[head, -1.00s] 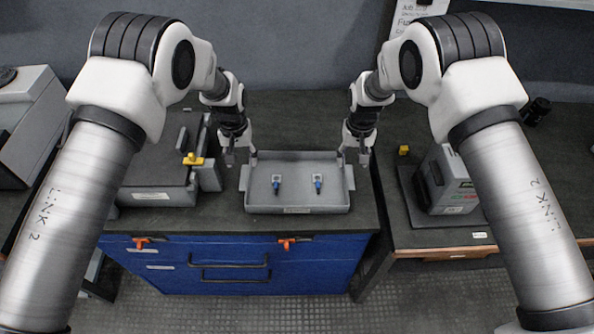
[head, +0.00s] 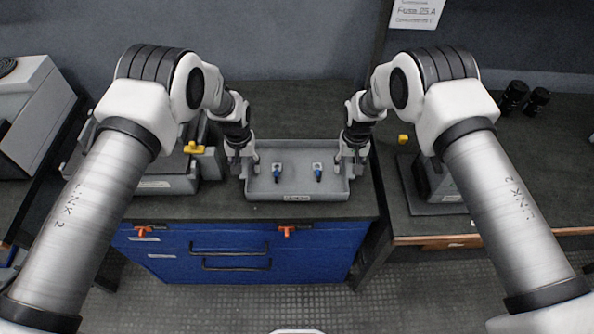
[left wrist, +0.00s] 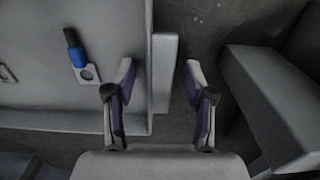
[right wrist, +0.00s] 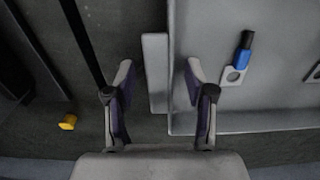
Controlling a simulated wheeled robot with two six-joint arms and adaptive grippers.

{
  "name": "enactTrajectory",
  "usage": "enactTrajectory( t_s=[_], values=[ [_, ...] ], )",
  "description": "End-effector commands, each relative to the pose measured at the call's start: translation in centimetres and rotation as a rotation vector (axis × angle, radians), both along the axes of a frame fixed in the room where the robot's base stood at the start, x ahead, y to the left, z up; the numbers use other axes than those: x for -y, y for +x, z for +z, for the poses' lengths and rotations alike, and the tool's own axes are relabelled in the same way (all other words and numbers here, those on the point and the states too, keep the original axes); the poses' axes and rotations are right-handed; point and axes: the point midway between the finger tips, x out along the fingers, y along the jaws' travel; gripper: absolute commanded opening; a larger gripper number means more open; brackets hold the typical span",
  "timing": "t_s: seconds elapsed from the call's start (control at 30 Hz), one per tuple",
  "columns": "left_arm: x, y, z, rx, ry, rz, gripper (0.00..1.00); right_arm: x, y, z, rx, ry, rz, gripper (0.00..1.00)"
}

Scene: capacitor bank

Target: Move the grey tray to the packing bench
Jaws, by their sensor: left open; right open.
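The grey tray (head: 298,190) sits on the dark bench top, with two blue-tipped parts (head: 277,173) (head: 318,172) standing inside it. My left gripper (head: 243,168) is open at the tray's left end. In the left wrist view its fingers (left wrist: 158,90) straddle the tray's side wall and end handle (left wrist: 164,75), without visibly closing on them. My right gripper (head: 351,168) is open at the right end. In the right wrist view its fingers (right wrist: 158,90) straddle the other wall and handle (right wrist: 155,72). Which surface is the packing bench cannot be told.
A grey fixture with a yellow clamp (head: 194,148) stands close left of the tray. Blue drawers (head: 235,255) are below the tray.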

Motion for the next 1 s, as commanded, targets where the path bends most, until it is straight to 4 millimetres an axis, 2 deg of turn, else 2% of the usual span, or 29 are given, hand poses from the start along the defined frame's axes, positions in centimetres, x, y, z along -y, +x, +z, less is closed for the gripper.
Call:
enactTrajectory(
  t_s=[0.07,0.1,0.23,0.27,0.67,1.0],
  values=[
    [0.0,0.0,0.0,0.000,0.000,0.000,0.54,0.0,0.0,0.0,0.000,0.000,0.000,0.54],
    [0.0,0.0,0.0,0.000,0.000,0.000,0.51,0.0,0.0,0.0,0.000,0.000,0.000,0.51],
    [0.0,0.0,0.0,0.000,0.000,0.000,0.05,0.0,0.0,0.0,0.000,0.000,0.000,0.05],
    [0.0,0.0,0.0,0.000,0.000,0.000,0.00,0.0,0.0,0.0,0.000,0.000,0.000,0.00],
    [0.0,0.0,0.5,0.000,0.000,-0.001,0.00,0.0,0.0,0.5,0.001,0.000,0.000,0.00],
    [0.0,0.0,4.9,0.000,0.000,-0.001,0.00,0.0,0.0,4.9,0.000,0.000,0.001,0.00]
  ],
)
